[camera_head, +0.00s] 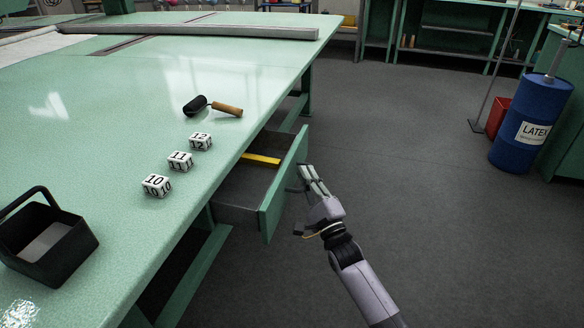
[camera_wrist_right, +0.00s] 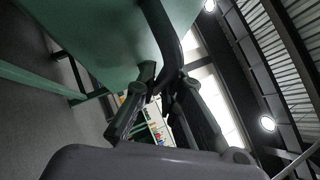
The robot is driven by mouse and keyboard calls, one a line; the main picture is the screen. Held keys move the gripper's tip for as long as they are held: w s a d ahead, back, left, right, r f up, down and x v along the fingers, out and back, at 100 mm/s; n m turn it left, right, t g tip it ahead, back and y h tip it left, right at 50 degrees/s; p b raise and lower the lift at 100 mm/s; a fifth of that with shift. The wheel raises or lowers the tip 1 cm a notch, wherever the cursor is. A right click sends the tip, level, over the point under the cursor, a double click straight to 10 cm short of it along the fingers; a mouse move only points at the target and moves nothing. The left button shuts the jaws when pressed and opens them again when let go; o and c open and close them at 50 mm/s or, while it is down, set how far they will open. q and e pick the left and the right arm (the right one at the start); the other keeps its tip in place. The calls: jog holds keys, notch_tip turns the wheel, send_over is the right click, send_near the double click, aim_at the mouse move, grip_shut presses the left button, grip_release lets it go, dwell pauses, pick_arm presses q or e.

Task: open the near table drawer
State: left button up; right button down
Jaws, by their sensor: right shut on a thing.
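The near table drawer (camera_head: 240,193) is pulled out from under the green table (camera_head: 110,130), toward the right. Its green front panel (camera_head: 284,186) stands well clear of the table edge, and a yellow thing (camera_head: 261,159) lies inside it. My right gripper (camera_head: 303,182) is at the outer face of the panel, shut on the drawer handle. In the right wrist view the fingers (camera_wrist_right: 160,88) close around the dark curved handle (camera_wrist_right: 163,30), with the green panel behind it. My left gripper does not show.
On the table are a black basket (camera_head: 45,240), several numbered white blocks (camera_head: 180,161) and a roller with a wooden handle (camera_head: 227,109). A blue LATEX drum (camera_head: 535,110) and a red bin (camera_head: 497,117) stand at the right. The floor between is clear.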

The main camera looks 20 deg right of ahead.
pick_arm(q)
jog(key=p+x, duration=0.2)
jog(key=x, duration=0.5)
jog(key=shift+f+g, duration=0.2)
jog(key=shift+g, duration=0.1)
pick_arm(e)
jog(key=s+d, duration=0.6)
jog(key=d, duration=0.3)
jog(key=shift+s+f, duration=0.15)
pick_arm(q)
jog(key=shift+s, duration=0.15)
pick_arm(e)
jog(key=c, duration=1.7)
grip_release()
jog(key=shift+d, duration=0.1)
jog(key=v, duration=1.2)
